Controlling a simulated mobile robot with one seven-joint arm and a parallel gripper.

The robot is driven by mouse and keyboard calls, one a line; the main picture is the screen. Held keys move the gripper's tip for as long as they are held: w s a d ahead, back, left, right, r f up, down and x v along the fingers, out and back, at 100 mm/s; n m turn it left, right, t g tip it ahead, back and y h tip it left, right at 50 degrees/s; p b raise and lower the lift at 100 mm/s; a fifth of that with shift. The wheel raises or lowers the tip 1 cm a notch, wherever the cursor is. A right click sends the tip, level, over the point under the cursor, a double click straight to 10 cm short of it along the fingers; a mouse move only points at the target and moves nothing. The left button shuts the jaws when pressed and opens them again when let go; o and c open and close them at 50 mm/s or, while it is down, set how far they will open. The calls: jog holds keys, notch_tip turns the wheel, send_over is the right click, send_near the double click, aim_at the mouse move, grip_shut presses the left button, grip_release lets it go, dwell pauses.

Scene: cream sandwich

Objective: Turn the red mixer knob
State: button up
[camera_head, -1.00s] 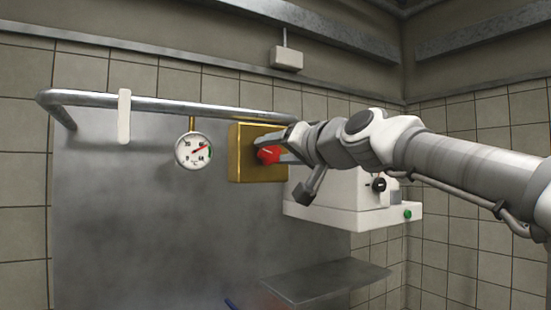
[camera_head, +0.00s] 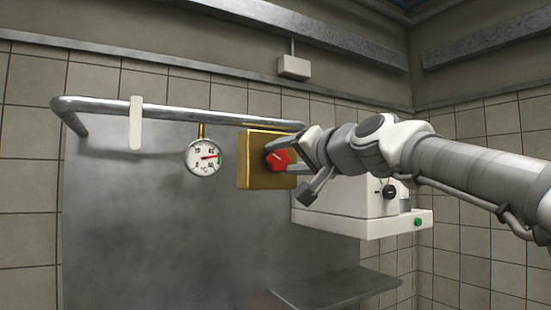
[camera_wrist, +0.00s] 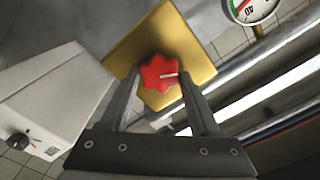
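The red mixer knob (camera_head: 278,159) has a lobed rim and a short white mark. It sits on the front of a brass-coloured box (camera_head: 253,176) on the wall. In the wrist view the knob (camera_wrist: 160,73) shows whole, in front of the brass plate (camera_wrist: 198,38). My gripper (camera_head: 293,158) points at the knob from the right. Its two fingers are spread, with their tips close to either side of the knob. In the wrist view narrow gaps seem to show beside it. Whether a tip still touches the rim is hard to tell.
A round dial gauge (camera_head: 203,157) hangs left of the box. A metal rail (camera_head: 180,113) with a white hanging strip (camera_head: 135,123) runs above. A white machine (camera_head: 350,215) with a black knob stands close behind my gripper. A metal shelf (camera_head: 335,289) is below.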

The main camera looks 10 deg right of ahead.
jog(key=o, duration=0.4)
jog(key=b+v, duration=0.2)
jog(key=v, duration=1.5)
jog(key=shift+s+b, duration=0.2)
jog(key=shift+b, duration=0.1)
jog(key=a+f+n+g+h, duration=0.1)
jog(key=a+f+n+g, duration=0.2)
jog(key=f, duration=0.9)
jog(key=s+a+f+g+h, duration=0.1)
jog(key=s+f+g, duration=0.2)
jog(key=f, duration=0.8)
jog(key=s+a+f+n+g+h, duration=0.1)
jog(key=s+f+g+h, duration=0.1)
jog(key=f, duration=0.8)
jog(key=s+a+f+n+g+h, duration=0.1)
jog(key=s+f+g, duration=0.2)
jog(key=f, duration=0.8)
jog(key=shift+s+f+g+h, duration=0.15)
jog(key=shift+s, duration=0.3)
jog(key=shift+s+f+g+h, duration=0.15)
jog(key=shift+s, duration=0.25)
